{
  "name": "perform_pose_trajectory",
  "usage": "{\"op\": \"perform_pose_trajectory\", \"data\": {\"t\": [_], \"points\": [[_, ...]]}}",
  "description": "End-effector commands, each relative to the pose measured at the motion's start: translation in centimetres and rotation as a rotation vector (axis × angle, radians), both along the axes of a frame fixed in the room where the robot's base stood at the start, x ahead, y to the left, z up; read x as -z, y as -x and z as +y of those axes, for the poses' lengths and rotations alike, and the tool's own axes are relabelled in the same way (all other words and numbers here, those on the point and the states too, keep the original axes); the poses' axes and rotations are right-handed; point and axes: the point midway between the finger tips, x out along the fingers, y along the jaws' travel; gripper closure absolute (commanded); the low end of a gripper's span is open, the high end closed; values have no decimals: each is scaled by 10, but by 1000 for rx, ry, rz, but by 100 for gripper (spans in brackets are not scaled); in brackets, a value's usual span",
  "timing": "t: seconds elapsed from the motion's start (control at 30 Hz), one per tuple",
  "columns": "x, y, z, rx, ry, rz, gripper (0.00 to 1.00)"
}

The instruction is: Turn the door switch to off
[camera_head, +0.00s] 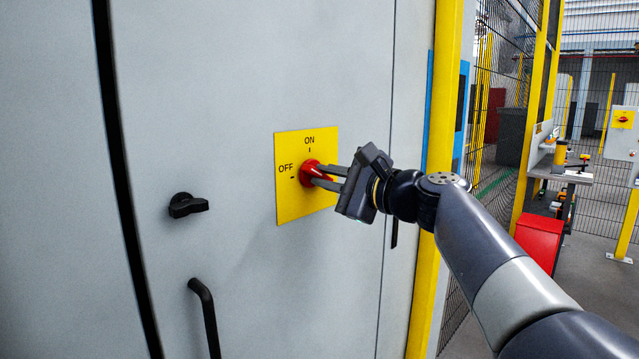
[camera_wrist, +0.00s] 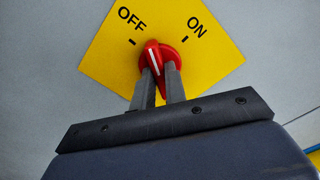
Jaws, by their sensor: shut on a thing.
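The door switch is a red rotary knob (camera_head: 308,170) on a yellow plate (camera_head: 291,209) on the grey cabinet door. The plate reads ON at the top and OFF at the left. My gripper (camera_head: 325,177) reaches the knob from the right, its two grey fingers closed on the knob's handle. In the wrist view, the red knob (camera_wrist: 153,47) has a white line that points between the OFF and ON marks, leaning towards OFF.
A black latch (camera_head: 187,205) and a black door handle (camera_head: 205,315) are on the cabinet to the left of and below the plate. A yellow post (camera_head: 440,100) stands right of the cabinet, with mesh fencing behind. A red box (camera_head: 540,240) is farther right.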

Motion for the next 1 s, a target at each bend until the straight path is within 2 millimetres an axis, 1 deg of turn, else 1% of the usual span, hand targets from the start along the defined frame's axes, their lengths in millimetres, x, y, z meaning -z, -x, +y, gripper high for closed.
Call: {"op": "perform_pose_trajectory", "data": {"t": [0.03, 0.3, 0.77, 1.0], "points": [[3, 0, 0, 0, 18, -23, 100], [2, 0, 0, 0, 99, -127, 100], [2, 0, 0, -1, 124, -157, 100], [3, 0, 0, -1, 211, -271, 100]]}}
